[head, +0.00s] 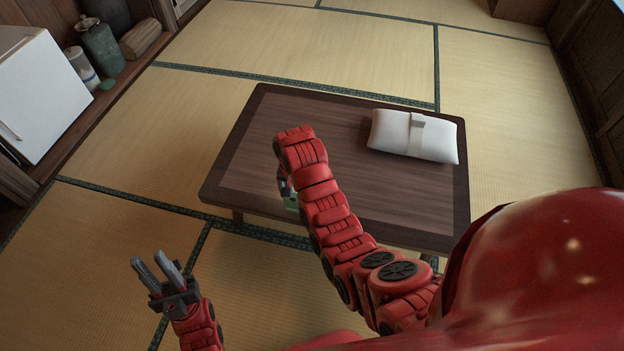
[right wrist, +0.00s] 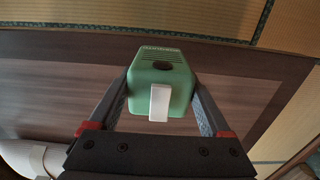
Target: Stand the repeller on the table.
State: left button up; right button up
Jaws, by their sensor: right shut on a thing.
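The repeller is a green box with a white tab and a dark oval on its face (right wrist: 161,73). My right gripper (right wrist: 160,92) is shut on it, with one finger on each side. In the head view my right arm reaches over the dark wooden table (head: 250,150), and only a sliver of the repeller (head: 291,203) shows below the wrist, near the table's front edge. Whether it touches the table top is hidden. My left gripper (head: 152,264) is open and empty, to the left of the table's front and over the tatami.
A white padded pack with a pale band (head: 390,133) lies at the table's back right. The left and middle of the table top look bare. A white box (head: 40,95), a jug (head: 102,45) and other items stand along the left wall.

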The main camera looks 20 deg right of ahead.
jog(key=w+d+f+b, duration=0.1)
jog(key=w, duration=0.1)
jog(key=w+d+f+b, duration=0.1)
jog(key=w+d+f, duration=0.1)
jog(key=w+d+f+b, duration=0.1)
jog(key=w+d, duration=0.1)
jog(key=shift+w+d+f, duration=0.2)
jog(key=shift+w, duration=0.15)
jog(key=shift+r, duration=0.1)
jog(key=o, duration=1.3)
